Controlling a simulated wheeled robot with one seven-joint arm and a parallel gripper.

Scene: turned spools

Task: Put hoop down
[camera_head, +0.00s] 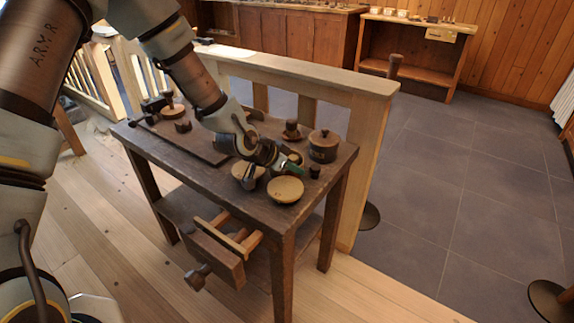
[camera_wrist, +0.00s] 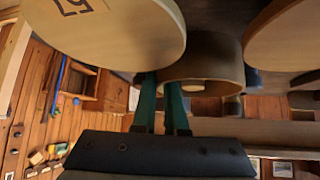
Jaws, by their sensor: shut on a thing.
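My gripper (camera_head: 291,160) is low over the right part of the dark wooden table (camera_head: 210,175). Its two teal fingers (camera_wrist: 164,100) show close together in the wrist view, with a narrow gap between them. A round brown pot-like shape (camera_wrist: 205,62) is just beyond the fingertips in the wrist view. Whether it touches them I cannot tell.
Pale round-topped pieces stand on the table near my gripper, one in front (camera_head: 285,190) and one at left (camera_head: 246,184). A lidded pot (camera_head: 323,148) and small dark cup (camera_head: 314,172) stand at right. A pale railing (camera_head: 300,83) runs behind the table.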

